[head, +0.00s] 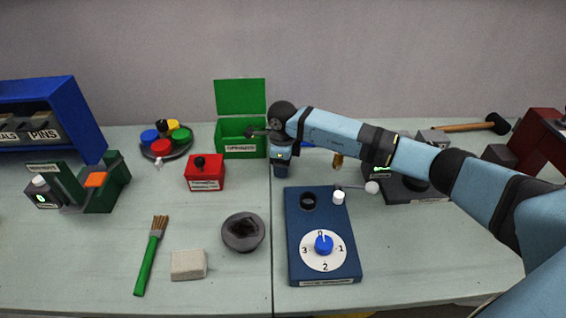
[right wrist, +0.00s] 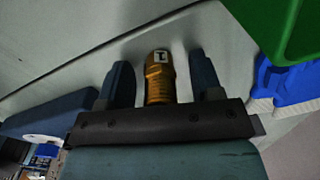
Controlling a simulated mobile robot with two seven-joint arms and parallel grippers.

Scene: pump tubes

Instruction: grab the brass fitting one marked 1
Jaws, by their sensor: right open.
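The brass fitting marked 1 (right wrist: 158,78) shows in the right wrist view, with a white label bearing a 1 on its end. My right gripper (right wrist: 161,75) is open, with one finger on each side of the fitting and a gap visible on both sides. In the head view my right gripper (head: 281,170) points down behind the blue dial box (head: 300,230) and hides the fitting. Another small brass piece (head: 338,160) stands to the right; its marking is too small to read. My left gripper is not in view.
A green open-lidded box (head: 240,98) and a blue item (right wrist: 284,82) are close to the right gripper. A red box (head: 205,173) stands to the left, and a grey bowl (head: 243,232) nearer the front.

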